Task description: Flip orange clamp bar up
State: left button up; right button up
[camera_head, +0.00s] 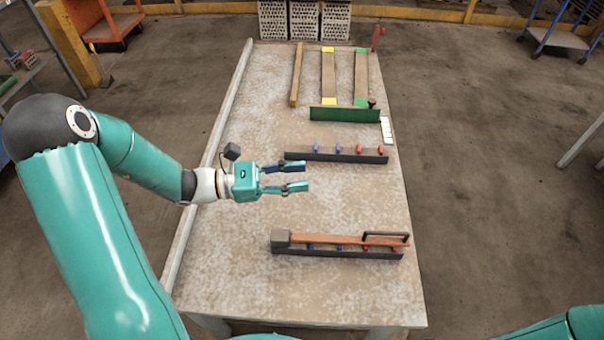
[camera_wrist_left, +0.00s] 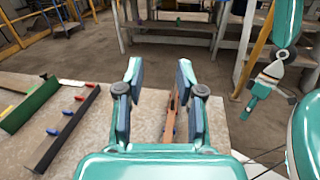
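The orange clamp bar (camera_head: 335,239) lies flat along a dark rail near the front of the table in the head view. A grey block (camera_head: 281,238) sits at its left end and a black handle (camera_head: 386,235) at its right end. In the left wrist view part of the orange bar (camera_wrist_left: 172,112) shows between my fingers, farther off. My left gripper (camera_head: 305,177) is open and empty, behind the bar and apart from it; its fingers also frame the left wrist view (camera_wrist_left: 159,72). My right gripper (camera_wrist_left: 249,108) seems to hang at the right of the left wrist view, its fingers too small to read.
A second dark rail (camera_head: 300,156) with blue and red pegs lies just behind my left gripper. Farther back are a green-faced bar (camera_head: 343,114), long wooden strips (camera_head: 328,75) and hollow bricks (camera_head: 304,20). The table (camera_head: 240,270) is bare around the front rail.

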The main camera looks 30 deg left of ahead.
pick_arm(q)
jog(key=shift+w+d, duration=0.25)
jog(key=shift+d, duration=0.15)
grip_shut()
